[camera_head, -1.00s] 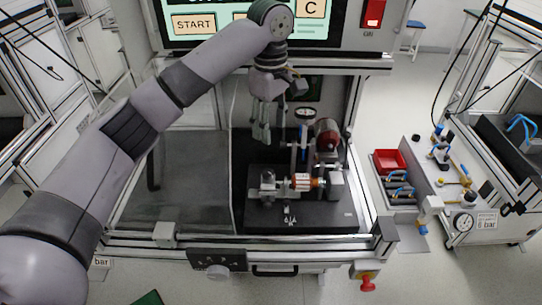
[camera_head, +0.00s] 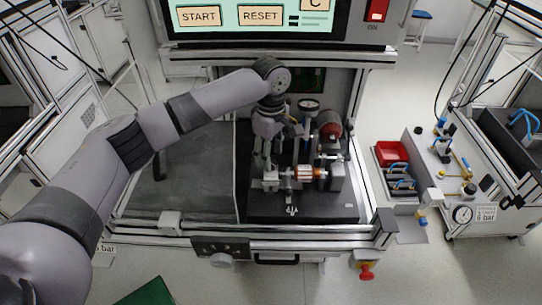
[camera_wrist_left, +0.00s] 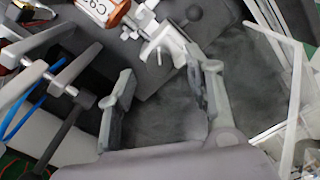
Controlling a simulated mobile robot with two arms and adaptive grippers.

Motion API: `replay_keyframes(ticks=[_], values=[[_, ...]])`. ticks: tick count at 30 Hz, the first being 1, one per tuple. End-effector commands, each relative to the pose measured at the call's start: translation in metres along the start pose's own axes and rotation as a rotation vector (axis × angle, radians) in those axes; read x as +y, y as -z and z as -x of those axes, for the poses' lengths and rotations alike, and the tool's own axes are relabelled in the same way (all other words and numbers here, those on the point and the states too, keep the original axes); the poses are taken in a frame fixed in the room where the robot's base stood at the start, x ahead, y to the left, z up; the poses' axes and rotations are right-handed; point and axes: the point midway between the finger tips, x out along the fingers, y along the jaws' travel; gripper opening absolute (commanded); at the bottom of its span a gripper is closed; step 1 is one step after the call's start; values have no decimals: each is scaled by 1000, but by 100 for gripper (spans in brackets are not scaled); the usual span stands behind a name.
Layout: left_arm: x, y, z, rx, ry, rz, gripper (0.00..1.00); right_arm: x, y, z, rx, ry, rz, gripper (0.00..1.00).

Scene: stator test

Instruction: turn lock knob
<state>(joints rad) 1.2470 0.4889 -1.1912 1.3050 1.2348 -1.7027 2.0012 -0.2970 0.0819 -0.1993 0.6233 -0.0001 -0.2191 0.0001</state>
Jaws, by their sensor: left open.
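The test fixture's dark base plate (camera_head: 300,207) carries a copper-and-white stator (camera_head: 308,173), lying sideways between two grey holders. The left holder (camera_head: 271,180) is close to my left gripper (camera_head: 265,163), which points down just behind and above it. In the left wrist view, my left gripper (camera_wrist_left: 162,82) is open with nothing between its fingers. I cannot tell for certain which is the lock knob. The stator (camera_wrist_left: 100,8) is cut by the top edge.
Behind the stator stand a blue upright (camera_head: 306,142), a dial gauge (camera_head: 309,104) and a red motor (camera_head: 330,130). The screen (camera_head: 250,17) overhangs at the back. A red bin (camera_head: 392,153) is on the right bench.

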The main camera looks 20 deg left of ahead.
Motion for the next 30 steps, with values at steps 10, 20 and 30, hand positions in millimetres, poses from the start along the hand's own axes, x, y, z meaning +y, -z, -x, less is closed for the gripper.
replay_keyframes(ticks=[10,20,30], values=[[0,0,-24,0,0,0,47,-1,-1,3,-3,1,-1,0],[0,0,-23,0,-1,0,38,-3,-4,3,-7,4,-2,0],[0,0,-23,0,0,0,15,-4,-4,3,-8,4,-1,0]])
